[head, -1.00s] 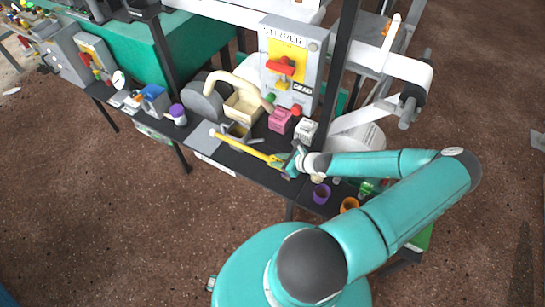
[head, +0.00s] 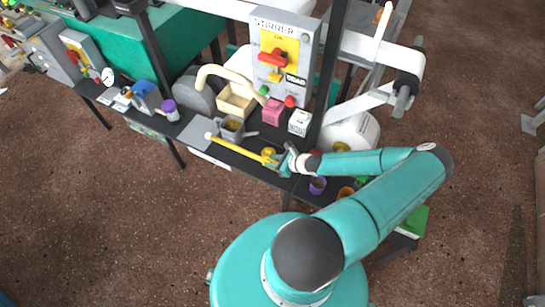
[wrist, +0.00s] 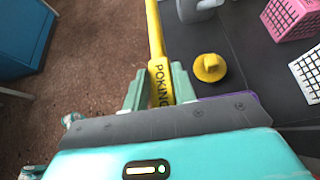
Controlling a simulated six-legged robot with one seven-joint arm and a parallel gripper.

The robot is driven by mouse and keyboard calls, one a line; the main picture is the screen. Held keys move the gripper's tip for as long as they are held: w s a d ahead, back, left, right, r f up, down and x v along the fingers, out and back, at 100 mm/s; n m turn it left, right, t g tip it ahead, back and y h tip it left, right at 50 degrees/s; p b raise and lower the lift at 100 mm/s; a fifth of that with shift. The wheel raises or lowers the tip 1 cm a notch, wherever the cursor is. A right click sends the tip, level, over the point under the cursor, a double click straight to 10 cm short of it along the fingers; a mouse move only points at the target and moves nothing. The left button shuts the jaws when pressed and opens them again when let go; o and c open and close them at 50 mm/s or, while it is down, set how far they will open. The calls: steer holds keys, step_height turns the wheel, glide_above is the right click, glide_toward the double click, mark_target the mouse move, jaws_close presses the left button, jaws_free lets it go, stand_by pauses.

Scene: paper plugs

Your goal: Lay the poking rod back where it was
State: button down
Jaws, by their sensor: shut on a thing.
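My gripper (head: 287,163) is shut on the handle and holds the rod along the front edge of the black bench (head: 222,160). In the wrist view my gripper's two pale green fingers (wrist: 160,88) sit on either side of the handle. Brown floor shows left of the rod there. I cannot tell whether the rod touches the bench.
A yellow knobbed piece (wrist: 209,67) lies right of the rod. A purple cup (head: 317,185) is right of my gripper. A grey plate (head: 194,133) lies at the rod's left end.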

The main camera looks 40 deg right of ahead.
steer(key=shift+f, duration=4.5)
steer(key=c, duration=1.1)
jaws_free()
steer(key=shift+o, duration=0.2)
steer(key=v, duration=1.3)
steer(key=shift+s+r, duration=0.25)
